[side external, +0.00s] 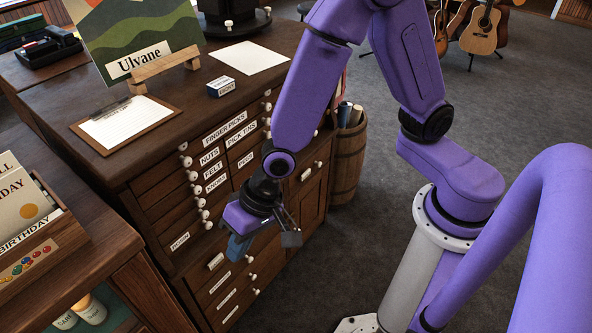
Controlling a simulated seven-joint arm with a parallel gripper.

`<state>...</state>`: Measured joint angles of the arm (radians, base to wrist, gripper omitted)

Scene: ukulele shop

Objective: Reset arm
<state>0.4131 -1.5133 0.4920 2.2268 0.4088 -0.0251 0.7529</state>
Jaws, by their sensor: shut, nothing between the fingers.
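My gripper (262,240) hangs in front of the dark wooden drawer cabinet (160,215), around the height of its middle drawers. It points downward and is shut, with nothing held. My purple arm reaches in from the right and bends down to it. It covers part of the cabinet's front. The cabinet has several labelled drawers with white knobs, and they look shut. I cannot tell whether the gripper touches the cabinet front.
On the cabinet top are a clipboard (127,124), a small labelled box (221,87), a paper sheet (248,58) and an easel sign (135,40). A card rack (40,230) stands at left. A barrel (349,160) stands beyond. The carpet (385,240) right of the cabinet is clear.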

